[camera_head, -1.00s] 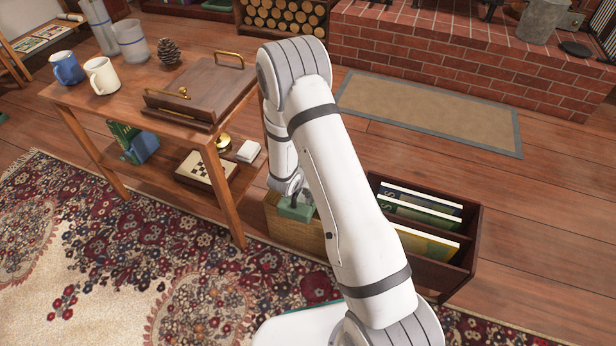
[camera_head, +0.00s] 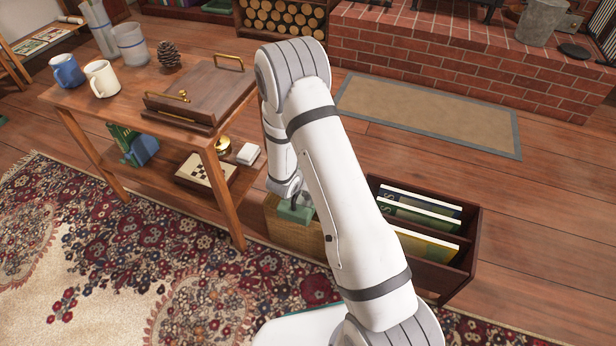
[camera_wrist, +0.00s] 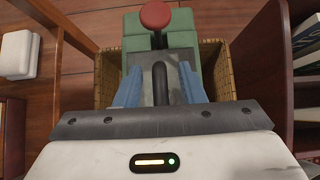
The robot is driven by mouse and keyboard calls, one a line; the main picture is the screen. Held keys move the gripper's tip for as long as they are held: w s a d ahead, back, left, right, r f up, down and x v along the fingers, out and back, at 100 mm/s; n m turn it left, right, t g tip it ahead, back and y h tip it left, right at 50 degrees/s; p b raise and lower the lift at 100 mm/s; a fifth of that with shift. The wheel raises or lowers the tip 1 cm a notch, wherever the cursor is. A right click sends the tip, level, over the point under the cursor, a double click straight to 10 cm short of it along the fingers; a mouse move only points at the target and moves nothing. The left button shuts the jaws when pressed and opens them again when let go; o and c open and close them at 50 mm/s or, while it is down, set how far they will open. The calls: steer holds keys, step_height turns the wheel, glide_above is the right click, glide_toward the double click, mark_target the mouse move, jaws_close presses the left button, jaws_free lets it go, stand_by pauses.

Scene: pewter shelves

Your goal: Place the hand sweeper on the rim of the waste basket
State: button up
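The hand sweeper, with a green body, a dark handle and a red knob, shows in the wrist view (camera_wrist: 190,20) and partly in the head view (camera_head: 297,214). It lies across the top of the woven waste basket (camera_head: 290,236), whose rim and wall also show in the wrist view (camera_wrist: 112,75). My gripper (camera_wrist: 160,72) is right over the sweeper, its blue fingers on either side of the dark handle. A narrow gap shows between the handle and each finger, so it looks open. The contact between sweeper and rim is mostly hidden by my gripper and arm.
A dark wooden rack (camera_head: 472,245) with books stands close right of the basket. A wooden side table (camera_head: 120,90) with mugs, a pinecone and a lidded wooden box stands at the left. A patterned rug (camera_head: 100,240) lies in front. Floor beyond the rack is clear.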

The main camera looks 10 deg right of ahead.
steer(key=p+v, duration=0.3)
steer(key=v, duration=0.8)
steer(key=shift+s+r, duration=0.1)
steer(key=shift+r, duration=0.2)
steer(key=s+d+r+m+g+h, duration=0.1)
steer(key=s+d+r+m+g, duration=0.1)
steer(key=s+d+r+m, duration=0.5)
steer(key=s+d+r+m+g+h, duration=0.2)
steer(key=s+d+r+m+g, duration=0.15)
steer(key=r+m, duration=0.6)
steer(key=s+a+r+m+y, duration=0.5)
steer(key=s+r+m+y, duration=0.3)
steer(key=s+m, duration=0.4)
steer(key=shift+s+r+m+g, duration=0.35)
steer(key=shift+s+r, duration=0.05)
steer(key=shift+s, duration=0.05)
